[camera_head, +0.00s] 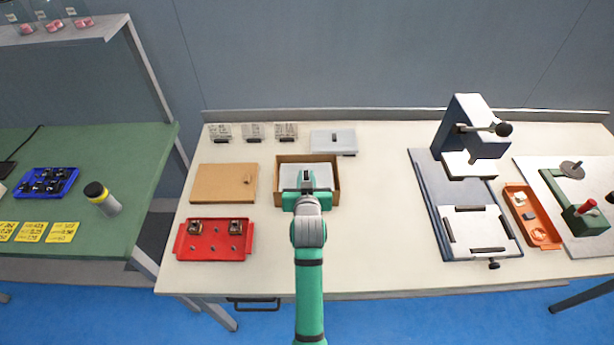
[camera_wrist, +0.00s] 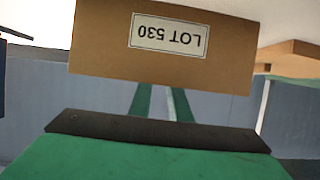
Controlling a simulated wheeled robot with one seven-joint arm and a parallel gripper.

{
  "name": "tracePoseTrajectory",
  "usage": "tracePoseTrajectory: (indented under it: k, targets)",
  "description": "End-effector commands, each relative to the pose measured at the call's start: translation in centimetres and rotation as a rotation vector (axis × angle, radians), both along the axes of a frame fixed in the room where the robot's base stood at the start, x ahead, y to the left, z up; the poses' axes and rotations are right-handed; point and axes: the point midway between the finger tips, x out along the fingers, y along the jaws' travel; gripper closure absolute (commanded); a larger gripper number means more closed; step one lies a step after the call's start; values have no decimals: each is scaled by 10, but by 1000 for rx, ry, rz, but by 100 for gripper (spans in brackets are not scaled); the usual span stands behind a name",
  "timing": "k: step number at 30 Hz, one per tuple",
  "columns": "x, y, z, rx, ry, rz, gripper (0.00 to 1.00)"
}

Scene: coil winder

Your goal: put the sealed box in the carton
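The open brown carton (camera_head: 337,190) stands on the pale bench near its middle. Its walls surround a flat, pale grey-white box top (camera_head: 320,174), which I take to be the sealed box inside it. My green gripper (camera_head: 305,182) is over the carton's near side and covers part of that top. A dark part shows at its tip.
A grey lid-like plate (camera_head: 333,140) with a dark handle lies behind the carton. A tan board (camera_head: 224,184) and a red tray (camera_head: 214,252) lie to the left. A blue press (camera_head: 424,190) stands to the right. The bench between carton and press is clear.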

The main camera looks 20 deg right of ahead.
Motion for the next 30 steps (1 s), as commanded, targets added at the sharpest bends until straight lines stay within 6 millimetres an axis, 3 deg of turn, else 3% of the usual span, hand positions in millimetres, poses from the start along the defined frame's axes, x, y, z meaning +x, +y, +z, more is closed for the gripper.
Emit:
tracePoseTrajectory:
  k: [10, 15, 30]
  targets:
    - [0, -1, 1, 0, 0, -1, 70]
    - [1, 2, 14, -1, -4, 3, 70]
    - [-86, 22, 48, 0, 0, -3, 70]
